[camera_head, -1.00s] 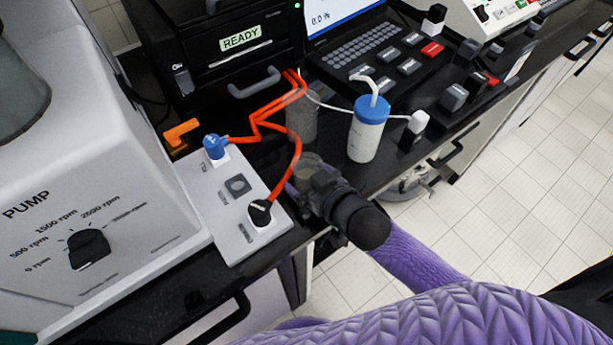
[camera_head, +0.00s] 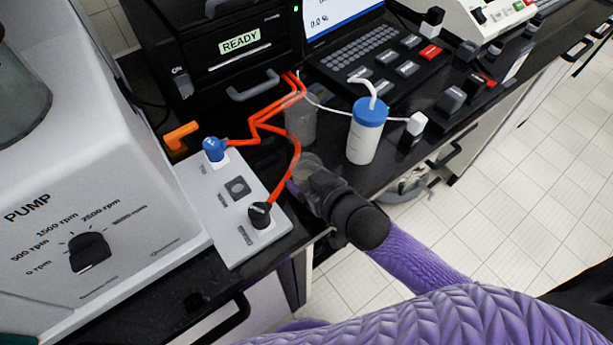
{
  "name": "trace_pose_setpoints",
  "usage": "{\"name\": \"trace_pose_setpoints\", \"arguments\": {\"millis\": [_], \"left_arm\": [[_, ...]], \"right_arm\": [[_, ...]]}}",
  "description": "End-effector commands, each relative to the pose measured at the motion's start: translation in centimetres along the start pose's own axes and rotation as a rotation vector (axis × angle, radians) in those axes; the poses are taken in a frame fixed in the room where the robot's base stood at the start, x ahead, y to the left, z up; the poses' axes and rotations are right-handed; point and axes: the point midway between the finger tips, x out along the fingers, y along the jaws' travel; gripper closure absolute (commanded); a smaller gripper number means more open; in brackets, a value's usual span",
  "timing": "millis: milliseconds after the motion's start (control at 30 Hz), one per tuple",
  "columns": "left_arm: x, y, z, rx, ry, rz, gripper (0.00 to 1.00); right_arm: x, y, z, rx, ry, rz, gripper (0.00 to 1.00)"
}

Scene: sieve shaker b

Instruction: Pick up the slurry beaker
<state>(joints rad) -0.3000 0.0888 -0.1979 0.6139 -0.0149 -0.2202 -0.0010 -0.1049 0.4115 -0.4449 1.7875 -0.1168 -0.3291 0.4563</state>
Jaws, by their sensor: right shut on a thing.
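The slurry beaker (camera_head: 300,122) is a grey, see-through cylinder on the black bench, just right of the white switch panel. Orange tubes pass over its left side and rim. My right gripper (camera_head: 305,165) reaches in from the lower right and is shut on the beaker. The fingers are partly hidden by the gripper body and the tubes, so the exact contact is hard to see. The beaker looks upright, and I cannot tell whether it is clear of the bench. My left gripper is not in view.
A white bottle with a blue lid and bent spout (camera_head: 367,130) stands close right of the beaker. The switch panel (camera_head: 215,190) with blue and black connectors and the pump (camera_head: 130,225) are left. A black machine marked READY (camera_head: 215,60) and a control keyboard (camera_head: 360,62) stand behind.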

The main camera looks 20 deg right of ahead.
Motion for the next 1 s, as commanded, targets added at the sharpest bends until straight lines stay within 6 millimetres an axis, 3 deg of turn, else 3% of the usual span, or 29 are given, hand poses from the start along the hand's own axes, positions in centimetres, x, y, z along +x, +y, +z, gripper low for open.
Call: {"name": "trace_pose_setpoints", "arguments": {"millis": [400, 733, 867, 1000], "left_arm": [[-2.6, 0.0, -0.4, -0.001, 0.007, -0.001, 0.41], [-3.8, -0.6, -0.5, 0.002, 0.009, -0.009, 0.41], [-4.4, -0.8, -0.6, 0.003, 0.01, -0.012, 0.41], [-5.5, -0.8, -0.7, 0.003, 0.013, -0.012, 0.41]], "right_arm": [[-2.1, 0.0, -5.2, -0.002, 0.002, 0.001, 0.85], [-3.3, 0.0, -8.1, -0.001, 0.002, 0.001, 0.85], [-2.6, 0.2, -8.8, 0.004, 0.004, 0.013, 0.85], [0.1, 0.2, -9.7, 0.011, 0.01, 0.037, 0.85]]}}
